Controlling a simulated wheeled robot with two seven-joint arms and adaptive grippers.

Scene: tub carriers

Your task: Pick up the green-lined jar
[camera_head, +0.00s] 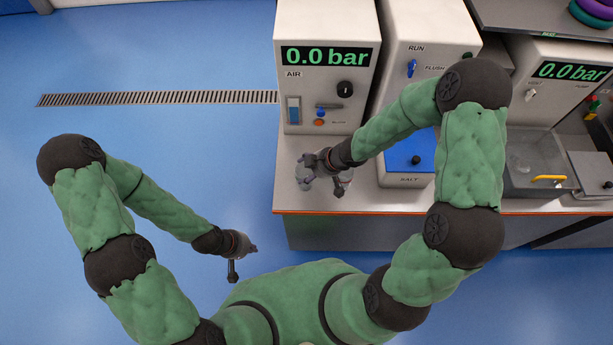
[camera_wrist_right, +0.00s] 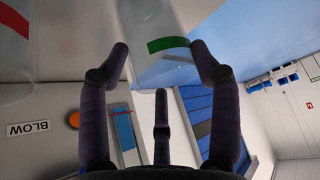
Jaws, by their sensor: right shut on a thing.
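The green-lined jar (camera_wrist_right: 165,62) is a clear vessel with a green band, seen in the right wrist view between the fingers of my right gripper (camera_wrist_right: 163,62). The fingers lie against its sides, shut on it. In the head view my right gripper (camera_head: 318,168) is over the bench's left end, in front of the AIR box, and partly hides the clear jars there. A red-lined jar (camera_wrist_right: 14,48) stands at the left of the wrist view. My left gripper (camera_head: 240,258) hangs over the blue floor, away from the bench; its fingers are too small to judge.
The AIR box (camera_head: 325,92) with its gauge stands behind my right gripper. A blue-topped SALT box (camera_head: 405,158) is to its right. A clear tank (camera_head: 535,160) with a yellow handle is further right. The bench (camera_head: 440,206) has an orange front edge. Open floor lies left.

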